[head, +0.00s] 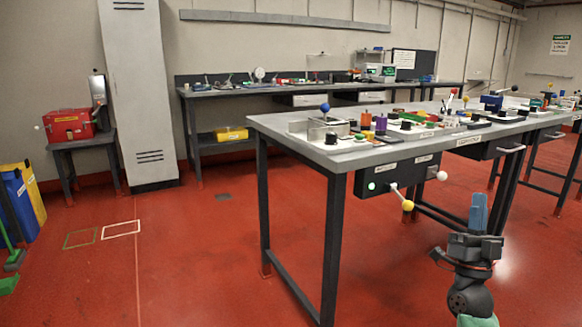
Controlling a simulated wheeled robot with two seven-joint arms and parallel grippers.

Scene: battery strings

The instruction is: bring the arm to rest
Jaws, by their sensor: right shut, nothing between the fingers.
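My right gripper (478,212) is at the lower right of the head view, in front of the near workbench (285,125). It points upward, with blue fingers above a dark wrist. Its fingers are together and nothing shows between them. It appears apart from the bench. My left gripper is not in the head view.
The bench top holds several small parts, including a blue ball (324,107). Levers with a yellow knob (407,205) and a white knob (441,175) stick out below its edge. A red case (68,125) stands on a side table. Red floor (190,260) at left is mostly open.

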